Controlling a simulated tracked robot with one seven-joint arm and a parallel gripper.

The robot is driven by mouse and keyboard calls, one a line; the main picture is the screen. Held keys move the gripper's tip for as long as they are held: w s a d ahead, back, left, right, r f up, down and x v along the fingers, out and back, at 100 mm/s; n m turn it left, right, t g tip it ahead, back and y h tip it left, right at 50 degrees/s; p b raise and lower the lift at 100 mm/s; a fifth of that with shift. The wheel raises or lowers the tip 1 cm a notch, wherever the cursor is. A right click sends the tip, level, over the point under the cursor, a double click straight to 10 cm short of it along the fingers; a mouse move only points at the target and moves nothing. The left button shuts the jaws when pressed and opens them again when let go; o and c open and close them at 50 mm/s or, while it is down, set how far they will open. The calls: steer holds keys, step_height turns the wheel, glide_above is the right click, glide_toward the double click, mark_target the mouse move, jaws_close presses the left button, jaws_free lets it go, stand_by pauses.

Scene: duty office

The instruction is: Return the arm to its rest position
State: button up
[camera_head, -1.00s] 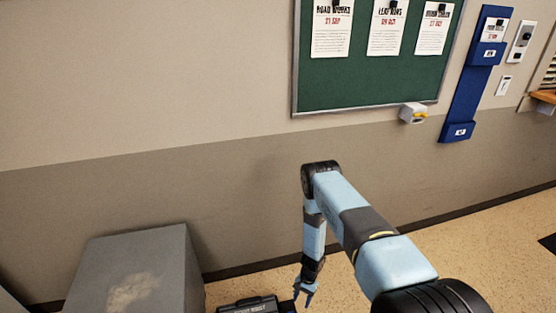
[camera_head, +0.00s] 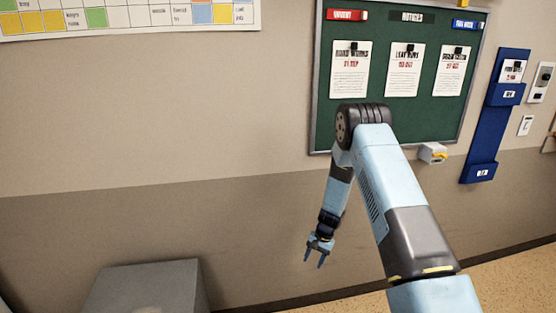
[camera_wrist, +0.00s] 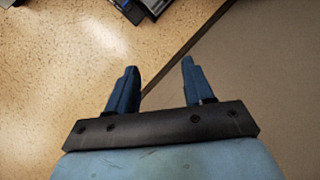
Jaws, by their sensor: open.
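My arm is light blue and dark grey and reaches up in front of the wall in the head view, bent at a dark elbow. My gripper (camera_head: 314,258) hangs below the elbow with its fingers pointing down. It is open and empty, in front of the lower grey-brown part of the wall.
A green notice board (camera_head: 396,103) with several papers hangs behind my elbow. A blue wall holder (camera_head: 494,120) is to its right. A grey box-like unit (camera_head: 150,287) stands at lower left. Dark and blue objects (camera_wrist: 125,8) lie at the top of the wrist view.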

steer(key=s+d+r+n+t, duration=0.1)
steer(key=s+r, duration=0.2)
steer(key=r, duration=1)
steer(key=s+d+r+n+t, duration=0.1)
steer(key=s+r, duration=0.1)
steer(key=r, duration=1.1)
steer(key=s+d+r+n+t, duration=0.1)
steer(key=s+r, duration=0.2)
steer(key=r, duration=1)
steer(key=s+d+r+n+t+h, duration=0.1)
steer(key=s+d+r+t+h, duration=0.15)
steer(key=s+r, duration=1.1)
steer(key=s+d+r, duration=0.1)
steer(key=s, duration=0.7)
steer(key=s+d+r+t, duration=0.1)
steer(key=s+d+r, duration=0.1)
steer(key=s, duration=0.6)
steer(key=shift+s+d+n+h, duration=0.2)
steer(key=shift+d+n+h, duration=0.1)
steer(key=shift+h, duration=0.05)
steer(key=shift+t, duration=0.25)
steer(key=shift+c, duration=0.2)
